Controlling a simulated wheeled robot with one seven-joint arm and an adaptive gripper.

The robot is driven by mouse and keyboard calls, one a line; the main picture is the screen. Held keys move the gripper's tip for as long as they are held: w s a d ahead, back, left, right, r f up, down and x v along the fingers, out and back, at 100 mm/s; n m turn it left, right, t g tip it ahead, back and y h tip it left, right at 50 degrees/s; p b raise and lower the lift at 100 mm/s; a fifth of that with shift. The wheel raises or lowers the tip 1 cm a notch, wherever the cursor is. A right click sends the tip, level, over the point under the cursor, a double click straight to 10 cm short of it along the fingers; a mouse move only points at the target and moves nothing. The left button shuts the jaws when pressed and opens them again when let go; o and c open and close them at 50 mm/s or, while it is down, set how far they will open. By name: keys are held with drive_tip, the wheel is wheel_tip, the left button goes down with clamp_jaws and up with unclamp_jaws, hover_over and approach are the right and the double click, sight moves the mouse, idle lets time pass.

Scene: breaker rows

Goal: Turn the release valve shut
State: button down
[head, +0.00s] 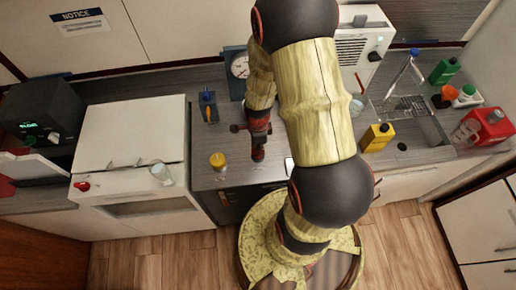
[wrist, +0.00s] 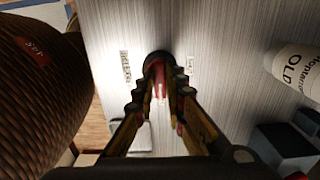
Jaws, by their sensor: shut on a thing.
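The release valve, a red lever (wrist: 160,78) with a dark round part at its far end, stands out from a grey streaked surface in the wrist view. Small printed labels sit on either side of it. My gripper (wrist: 158,92) is shut on the red lever, one finger on each side. In the head view my gripper (head: 258,153) points down at the grey counter, below my arm. There I cannot tell the valve apart from the gripper. The exact angle of the lever is hard to tell.
A gauge (head: 239,66) is behind. A yellow container (head: 377,137) stands right. A white labelled cylinder (wrist: 296,72) is right in the wrist view.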

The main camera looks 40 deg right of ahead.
drive_tip(key=shift+n, duration=0.3)
drive_tip(key=n, duration=0.3)
drive_tip(key=shift+n, duration=0.3)
drive_tip(key=n, duration=0.4)
drive_tip(key=shift+n, duration=0.3)
drive_tip(key=n, duration=0.9)
drive_tip(key=shift+p, duration=0.3)
drive_tip(key=c, duration=2)
unclamp_jaws()
drive_tip(key=shift+o, duration=0.8)
